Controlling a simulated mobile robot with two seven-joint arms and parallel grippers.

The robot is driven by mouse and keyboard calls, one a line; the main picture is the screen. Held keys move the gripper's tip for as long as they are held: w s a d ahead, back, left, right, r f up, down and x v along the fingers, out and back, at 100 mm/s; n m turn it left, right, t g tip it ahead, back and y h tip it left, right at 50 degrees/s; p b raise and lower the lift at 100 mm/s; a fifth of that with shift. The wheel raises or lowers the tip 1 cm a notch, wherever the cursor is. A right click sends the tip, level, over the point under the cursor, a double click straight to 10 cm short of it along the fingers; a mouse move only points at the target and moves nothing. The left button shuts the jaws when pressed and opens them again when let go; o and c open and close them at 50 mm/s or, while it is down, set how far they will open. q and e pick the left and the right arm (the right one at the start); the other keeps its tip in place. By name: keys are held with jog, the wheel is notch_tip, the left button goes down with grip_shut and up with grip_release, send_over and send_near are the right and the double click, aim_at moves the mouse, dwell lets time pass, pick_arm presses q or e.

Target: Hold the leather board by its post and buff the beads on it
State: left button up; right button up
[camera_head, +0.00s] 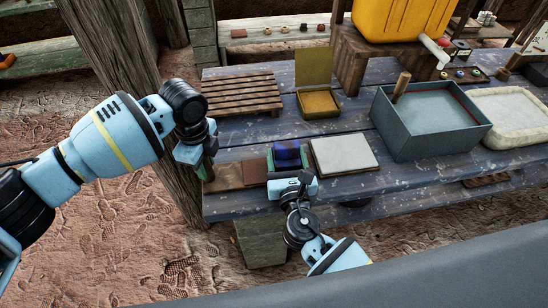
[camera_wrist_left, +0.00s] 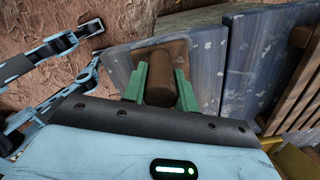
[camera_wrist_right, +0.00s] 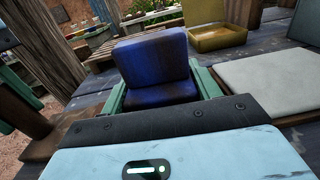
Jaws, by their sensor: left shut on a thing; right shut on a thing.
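My left gripper (camera_head: 207,158) is at the left end of the blue table. In the left wrist view its green fingers (camera_wrist_left: 160,82) are shut on a brown round post (camera_wrist_left: 158,75). The post stands on a brown leather board (camera_wrist_left: 178,46), which also shows in the head view (camera_head: 224,180). My right gripper (camera_head: 287,170) is at the table's front edge. In the right wrist view its green fingers (camera_wrist_right: 160,90) are shut on a dark blue folded cloth or pad (camera_wrist_right: 153,60). I cannot make out beads on the board; the left gripper and post hide part of it.
A pale slab (camera_head: 345,154) lies right of the blue pad. A slatted wooden rack (camera_head: 240,96), an open yellow box (camera_head: 318,102) and a grey bin (camera_head: 430,135) stand behind. A wooden post (camera_head: 115,60) rises beside the table's left end.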

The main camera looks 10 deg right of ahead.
aim_at(262, 170)
jog(key=shift+d, duration=1.05)
jog(key=a, duration=0.8)
jog(key=shift+a, duration=0.15)
jog(key=shift+a+r, duration=0.15)
jog(key=shift+a, duration=0.15)
notch_tip(262, 170, up, 8)
jog(key=shift+d, duration=0.15)
pick_arm(q)
jog(key=o, duration=1.2)
jog(key=shift+c, duration=0.2)
jog(key=shift+r, duration=0.1)
notch_tip(262, 170, up, 12)
jog(key=shift+f, duration=0.1)
